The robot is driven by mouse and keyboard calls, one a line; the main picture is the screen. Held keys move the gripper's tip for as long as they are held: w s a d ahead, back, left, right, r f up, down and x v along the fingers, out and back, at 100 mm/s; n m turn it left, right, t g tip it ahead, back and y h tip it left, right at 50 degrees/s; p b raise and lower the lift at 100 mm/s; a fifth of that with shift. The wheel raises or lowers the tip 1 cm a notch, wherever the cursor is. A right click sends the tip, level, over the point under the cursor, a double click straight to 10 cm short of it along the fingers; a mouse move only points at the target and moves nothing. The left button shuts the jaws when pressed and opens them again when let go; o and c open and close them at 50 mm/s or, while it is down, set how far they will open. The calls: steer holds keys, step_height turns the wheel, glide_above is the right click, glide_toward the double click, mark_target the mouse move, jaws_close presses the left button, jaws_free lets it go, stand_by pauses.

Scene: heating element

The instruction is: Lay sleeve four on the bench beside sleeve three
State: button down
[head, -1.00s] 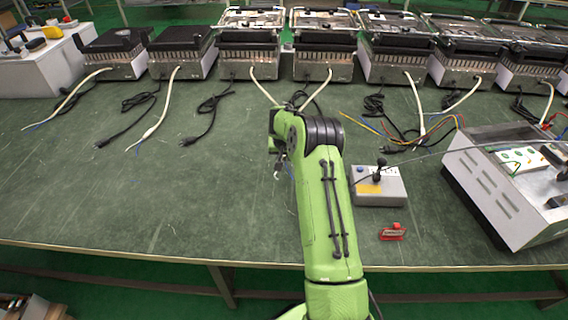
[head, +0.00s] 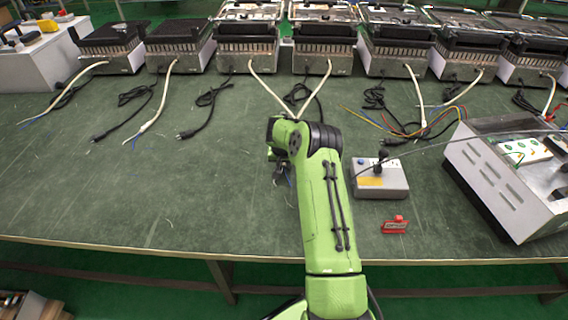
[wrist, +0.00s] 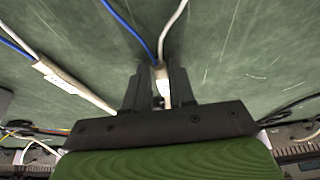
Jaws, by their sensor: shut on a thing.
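Sleeve three (head: 265,90) is a white sleeve running from the third unit towards my arm in the head view. Sleeve four (head: 318,90) runs from the fourth unit, and the two converge just behind my arm, which hides their ends. In the wrist view my gripper (wrist: 160,93) is shut on a white sleeve end (wrist: 161,78), apparently sleeve four, with a blue and a white wire coming out. Another sleeve (wrist: 68,83), apparently sleeve three, runs beside it at the left, apart from the jaws. Whether the held sleeve touches the bench (head: 130,205) is unclear.
Several heating units (head: 248,45) line the back. Black cords lie between the sleeves. A grey joystick box (head: 380,183), a red item (head: 395,225) and a large metal box (head: 500,180) are right of my arm. The front left of the bench is mostly clear.

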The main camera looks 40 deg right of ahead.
steer(key=shift+f, duration=0.1)
steer(key=c, duration=0.9)
jaws_free()
steer(key=shift+c, duration=0.2)
